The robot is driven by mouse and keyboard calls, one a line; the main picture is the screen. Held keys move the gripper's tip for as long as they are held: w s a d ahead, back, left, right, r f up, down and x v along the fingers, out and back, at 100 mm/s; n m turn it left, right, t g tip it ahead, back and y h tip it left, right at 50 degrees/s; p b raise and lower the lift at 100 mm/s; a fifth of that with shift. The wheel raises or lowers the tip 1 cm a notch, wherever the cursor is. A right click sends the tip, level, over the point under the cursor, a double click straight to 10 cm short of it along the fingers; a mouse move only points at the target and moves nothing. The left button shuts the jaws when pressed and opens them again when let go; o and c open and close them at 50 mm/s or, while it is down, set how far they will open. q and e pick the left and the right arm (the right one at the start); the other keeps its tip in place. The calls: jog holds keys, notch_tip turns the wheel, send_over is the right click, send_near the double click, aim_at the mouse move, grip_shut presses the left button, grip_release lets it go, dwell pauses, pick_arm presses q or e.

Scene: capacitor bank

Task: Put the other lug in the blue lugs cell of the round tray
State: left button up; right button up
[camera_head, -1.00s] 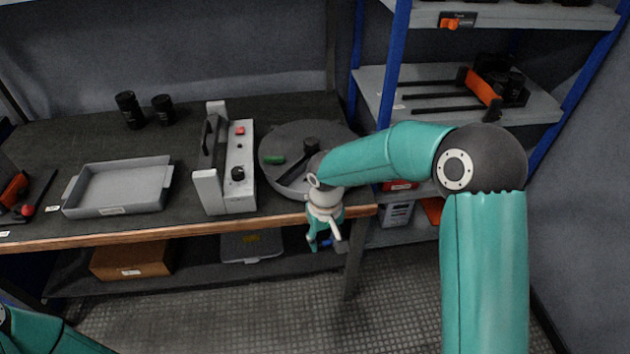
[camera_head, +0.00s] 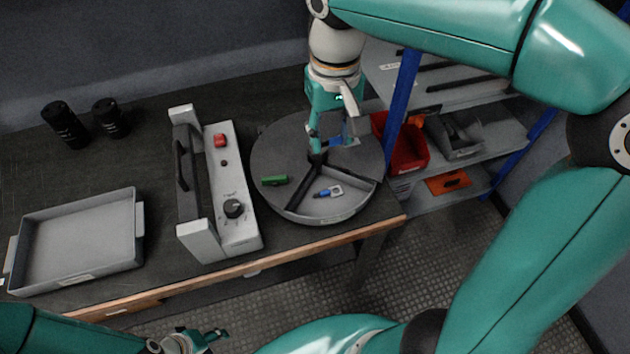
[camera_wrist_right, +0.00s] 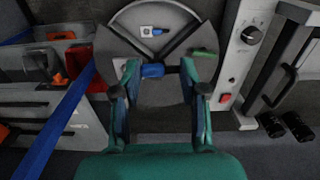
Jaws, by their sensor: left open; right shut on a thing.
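The round tray (camera_head: 272,203) is dark grey, stands at the bench's right end and has dividers meeting at a hub. A blue lug with a pale metal end (camera_head: 328,192) lies in its front cell; it also shows in the right wrist view (camera_wrist_right: 152,31). My right gripper (camera_head: 334,141) points down over the tray's back part, near the hub. It is shut on the other blue lug (camera_wrist_right: 152,71), held crosswise between the fingertips. Its height above the tray is hard to tell. My left gripper (camera_head: 205,338) is open and empty, low in front of the bench.
A green piece (camera_head: 274,180) lies in the tray's left cell. A grey instrument with a knob (camera_head: 233,208) stands left of the tray, then an empty grey tray (camera_head: 134,250). Two black cylinders (camera_head: 66,125) stand behind. Right is a blue-posted shelf with a red bin (camera_head: 408,150).

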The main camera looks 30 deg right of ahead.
notch_tip(320, 180, down, 20)
jog(key=b, duration=0.3)
jog(key=shift+w+r, duration=0.1)
jog(key=shift+r, duration=0.15)
jog(key=shift+f, duration=0.1)
jog(key=shift+f+b, duration=0.55)
jog(key=shift+b, duration=0.2)
jog(key=o, duration=1)
jog(key=shift+r, duration=0.1)
